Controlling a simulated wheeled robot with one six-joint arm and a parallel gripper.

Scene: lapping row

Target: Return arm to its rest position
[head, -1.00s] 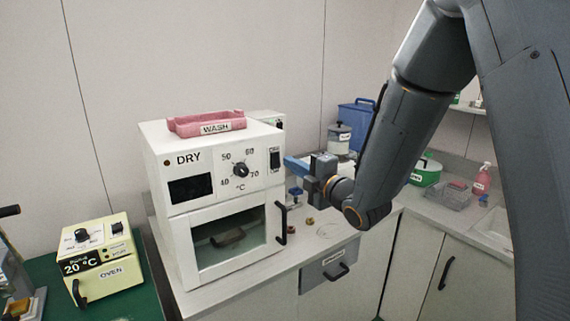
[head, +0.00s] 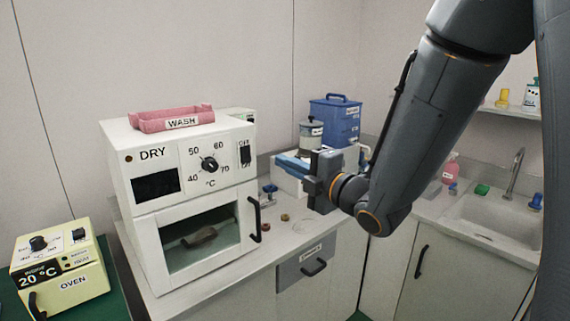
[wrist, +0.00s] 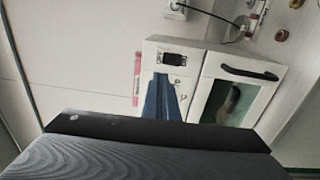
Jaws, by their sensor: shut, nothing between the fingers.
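My gripper (head: 291,164) is in front of the back wall, to the right of the white DRY oven (head: 187,215), at about the height of the oven's control panel. Its blue fingers point left and are shut with nothing between them. In the wrist view the blue fingers (wrist: 162,99) show against the oven, which also appears there (wrist: 232,84). The fingers look apart from the oven, with a gap between them in the head view. My arm reaches down from the upper right.
A pink WASH tray (head: 172,119) sits on the oven. A yellow OVEN box (head: 62,270) stands lower left. A blue container (head: 335,122) and a jar (head: 311,134) stand behind my gripper. A sink (head: 490,222) is at right. Small brass-coloured parts lie on the counter (head: 284,217).

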